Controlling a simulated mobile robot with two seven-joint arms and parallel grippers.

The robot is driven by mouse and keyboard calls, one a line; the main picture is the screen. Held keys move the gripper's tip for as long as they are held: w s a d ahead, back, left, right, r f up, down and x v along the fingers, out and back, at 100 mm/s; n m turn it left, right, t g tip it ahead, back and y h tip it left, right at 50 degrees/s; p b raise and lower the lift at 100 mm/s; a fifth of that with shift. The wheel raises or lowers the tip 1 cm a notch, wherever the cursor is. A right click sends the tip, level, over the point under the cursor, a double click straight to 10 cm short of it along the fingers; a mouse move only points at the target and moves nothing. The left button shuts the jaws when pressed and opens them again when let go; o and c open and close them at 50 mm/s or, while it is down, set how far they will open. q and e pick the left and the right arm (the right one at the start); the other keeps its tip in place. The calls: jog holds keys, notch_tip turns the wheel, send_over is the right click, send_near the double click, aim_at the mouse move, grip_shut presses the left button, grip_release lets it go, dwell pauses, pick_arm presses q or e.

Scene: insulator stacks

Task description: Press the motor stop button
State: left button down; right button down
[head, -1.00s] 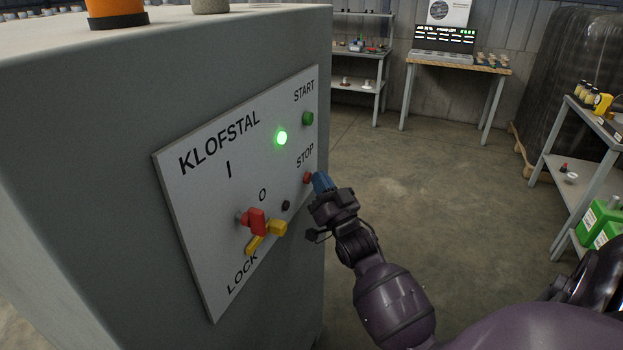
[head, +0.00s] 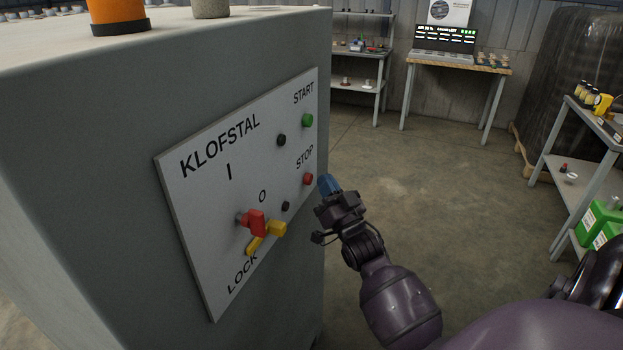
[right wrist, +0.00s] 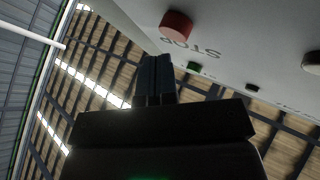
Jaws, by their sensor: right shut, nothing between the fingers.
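The red stop button (head: 308,179) sits under the word STOP on the white KLOFSTAL panel (head: 200,215) of a grey cabinet. It also shows in the right wrist view (right wrist: 176,25), upside down near the top. My right gripper (head: 326,183) is shut and empty, its blue fingertips just to the right of the stop button, with a small gap between. In the right wrist view its shut fingers (right wrist: 155,78) point up, below and left of the button. The round lamp (head: 281,140) between START and STOP is dark. My left gripper is not in view.
The green start button (head: 308,120) is above the stop button. A red rotary switch (head: 254,222) with a yellow lock piece (head: 266,236) is lower left. An orange object (head: 117,14) stands on the cabinet (head: 90,120). The floor right of the panel is open.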

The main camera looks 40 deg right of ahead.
jog(key=shift+s+d, duration=0.1)
jog(key=s, duration=0.1)
jog(key=s+d+p, duration=0.1)
jog(key=s, duration=0.1)
jog(key=s+d, duration=0.1)
jog(key=shift+s+d, duration=0.1)
jog(key=shift+s, duration=0.05)
dwell(0.5)
dwell(0.8)
